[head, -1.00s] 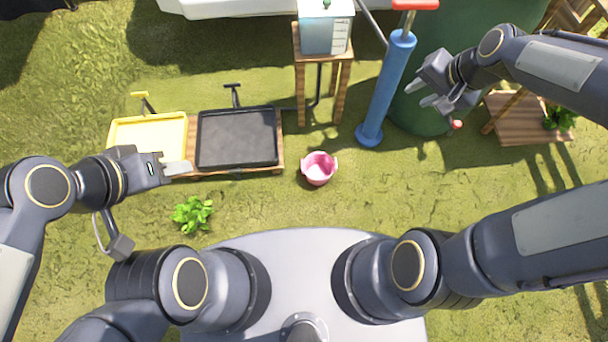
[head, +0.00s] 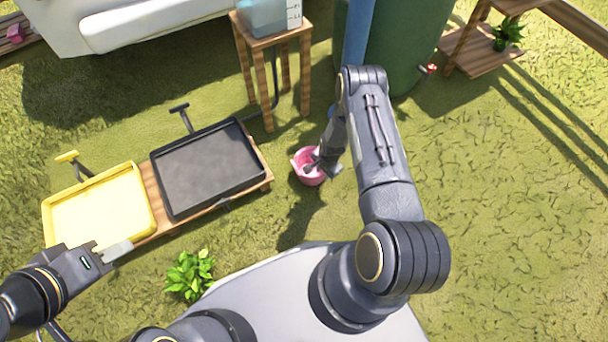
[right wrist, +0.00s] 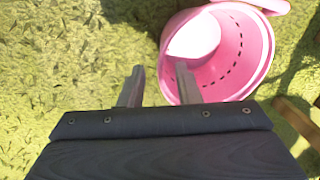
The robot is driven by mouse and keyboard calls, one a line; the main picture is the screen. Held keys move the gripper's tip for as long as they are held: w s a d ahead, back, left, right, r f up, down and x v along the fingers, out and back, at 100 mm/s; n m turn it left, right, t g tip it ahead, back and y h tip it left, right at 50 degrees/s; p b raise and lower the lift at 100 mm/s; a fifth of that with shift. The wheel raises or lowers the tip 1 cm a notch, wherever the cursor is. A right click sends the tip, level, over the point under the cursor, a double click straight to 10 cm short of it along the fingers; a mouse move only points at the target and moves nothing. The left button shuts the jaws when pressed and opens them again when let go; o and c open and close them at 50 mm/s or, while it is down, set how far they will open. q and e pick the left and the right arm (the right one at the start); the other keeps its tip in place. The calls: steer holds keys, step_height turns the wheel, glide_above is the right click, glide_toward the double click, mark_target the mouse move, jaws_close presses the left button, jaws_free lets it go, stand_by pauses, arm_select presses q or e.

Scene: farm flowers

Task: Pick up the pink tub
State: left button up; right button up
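The pink tub (head: 305,176) stands on the grass just right of the black tray in the head view. It also fills the upper right of the right wrist view (right wrist: 262,50), with its open mouth and a row of holes inside. My right gripper (head: 322,166) is at the tub's right side. In the right wrist view its two fingers (right wrist: 160,82) are apart, one over the tub's near inside and the other outside over grass. Nothing is between them except possibly the tub's rim; contact is unclear. My left gripper (head: 108,250) is beside the yellow tray; its finger gap is not clear.
A yellow tray (head: 60,212) and a black tray (head: 205,170) lie on a low wooden stand. A wooden stool (head: 268,42) with a clear container, a green barrel (head: 400,40) and a plant (head: 188,274) surround the tub. Grass to the right is free.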

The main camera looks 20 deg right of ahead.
mark_target(318, 184)
step_height(318, 184, down, 3)
steer(key=shift+w+a+r+b, duration=0.1)
steer(key=shift+w+b, duration=0.05)
steer(key=shift+b, duration=0.4)
steer(key=f+b, duration=0.1)
steer(key=f, duration=0.2)
steer(key=f+b, duration=0.1)
steer(key=shift+w+a+f+b, duration=0.25)
steer(key=shift+w+f+b, duration=0.1)
steer(key=shift+w, duration=0.05)
steer(key=shift+r, duration=0.1)
jaws_close()
